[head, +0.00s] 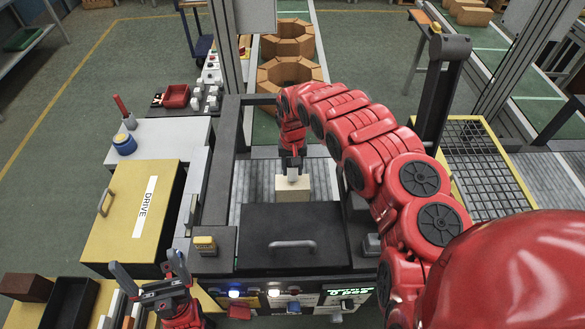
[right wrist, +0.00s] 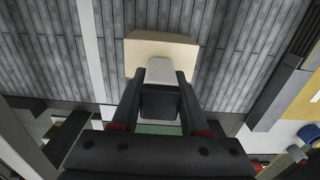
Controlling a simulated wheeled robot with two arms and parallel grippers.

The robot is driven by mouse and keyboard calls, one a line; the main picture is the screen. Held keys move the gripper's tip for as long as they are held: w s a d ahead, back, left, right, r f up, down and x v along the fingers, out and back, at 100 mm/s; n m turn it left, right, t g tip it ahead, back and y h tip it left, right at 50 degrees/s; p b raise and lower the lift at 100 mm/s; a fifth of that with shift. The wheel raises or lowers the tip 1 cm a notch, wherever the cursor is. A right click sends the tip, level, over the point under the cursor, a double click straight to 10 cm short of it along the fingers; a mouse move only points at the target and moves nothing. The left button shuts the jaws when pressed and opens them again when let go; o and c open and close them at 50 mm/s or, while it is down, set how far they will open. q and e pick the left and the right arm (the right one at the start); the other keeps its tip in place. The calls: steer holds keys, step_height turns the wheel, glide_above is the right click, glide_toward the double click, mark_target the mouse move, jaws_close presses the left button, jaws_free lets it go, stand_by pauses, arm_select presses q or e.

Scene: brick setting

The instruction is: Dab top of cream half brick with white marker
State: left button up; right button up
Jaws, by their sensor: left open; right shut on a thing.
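The cream half brick (head: 293,190) lies on the grey slatted bed behind the dark cover; it also shows in the right wrist view (right wrist: 143,49). My right gripper (head: 292,167) is shut on the white marker (right wrist: 161,71), a pale block with a dark part between the fingers (right wrist: 160,104). The marker's white end is over the brick's top, overlapping its near edge in the right wrist view. Whether it touches the brick I cannot tell. My left gripper (head: 146,280) is open and empty at the lower left, far from the brick.
A dark cover with a handle (head: 292,245) lies in front of the slatted bed (head: 250,190). Dark frame rails border the bed. The yellow DRIVE box (head: 120,212) stands at the left, with a blue pot (head: 124,144) behind it. A lit control panel (head: 290,296) is at the front.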

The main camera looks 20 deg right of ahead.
steer(key=shift+f+b, duration=0.4)
steer(key=shift+f, duration=0.1)
stand_by(0.6)
steer(key=shift+s, duration=0.1)
stand_by(1.1)
steer(key=shift+r+p, duration=0.6)
steer(key=shift+r, duration=0.6)
step_height(320, 180, up, 2)
steer(key=shift+r, duration=1.3)
